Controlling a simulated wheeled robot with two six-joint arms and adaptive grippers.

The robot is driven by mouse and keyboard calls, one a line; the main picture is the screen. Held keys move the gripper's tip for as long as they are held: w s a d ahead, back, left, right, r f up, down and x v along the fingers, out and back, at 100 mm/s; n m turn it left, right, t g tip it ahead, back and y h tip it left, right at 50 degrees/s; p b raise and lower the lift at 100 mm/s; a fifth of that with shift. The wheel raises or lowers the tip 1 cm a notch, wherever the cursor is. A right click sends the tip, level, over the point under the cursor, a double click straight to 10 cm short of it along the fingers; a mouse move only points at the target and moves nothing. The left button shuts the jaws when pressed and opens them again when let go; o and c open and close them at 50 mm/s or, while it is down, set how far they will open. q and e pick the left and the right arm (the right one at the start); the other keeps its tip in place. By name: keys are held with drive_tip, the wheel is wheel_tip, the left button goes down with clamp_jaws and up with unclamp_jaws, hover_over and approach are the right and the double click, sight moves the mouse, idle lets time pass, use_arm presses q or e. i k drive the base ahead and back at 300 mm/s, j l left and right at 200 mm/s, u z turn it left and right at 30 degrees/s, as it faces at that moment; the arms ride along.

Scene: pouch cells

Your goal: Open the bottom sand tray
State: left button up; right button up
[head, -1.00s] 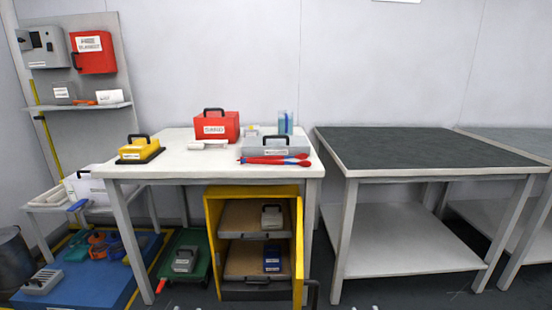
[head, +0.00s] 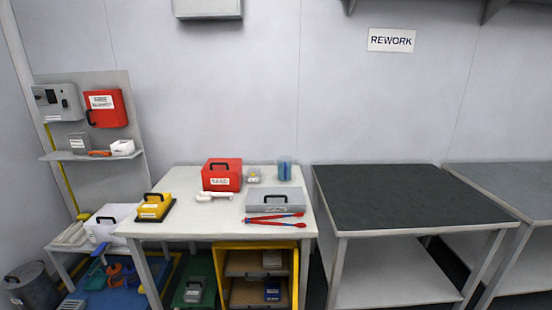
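A yellow cabinet (head: 222,279) stands open under the white table. It holds sand trays as stacked shelves. The upper tray (head: 243,263) carries a grey block (head: 272,259). The tray below it (head: 245,294) carries a dark blue block (head: 272,291). The cabinet's lowest part is cut off by the bottom edge of the head view, so any tray beneath these is hidden. Neither of my grippers shows in the head view now.
A dark-topped table (head: 400,195) to the right is bare. A green cart (head: 180,295) stands left of the cabinet.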

sight(250, 296)
drive_tip(key=i+l+u, duration=0.2)
drive_tip(key=l, duration=0.25)
drive_tip(key=l+u, duration=0.15)
drive_tip(key=l, duration=0.3)
drive_tip(key=i+l+u, duration=0.2)
drive_tip(key=l, duration=0.3)
drive_tip(key=i+j, duration=0.1)
drive_tip(key=j, duration=0.4)
drive_tip(key=i+j, duration=0.15)
drive_tip(key=j, duration=0.35)
drive_tip(key=i+j, duration=0.1)
drive_tip(key=j, duration=0.4)
drive_tip(key=i+j, duration=0.15)
drive_tip(key=j, duration=0.35)
drive_tip(key=i+j, duration=0.1)
drive_tip(key=j, duration=0.4)
drive_tip(key=i+j, duration=0.1)
drive_tip(key=j, duration=0.4)
drive_tip(key=i+l+z, duration=0.05)
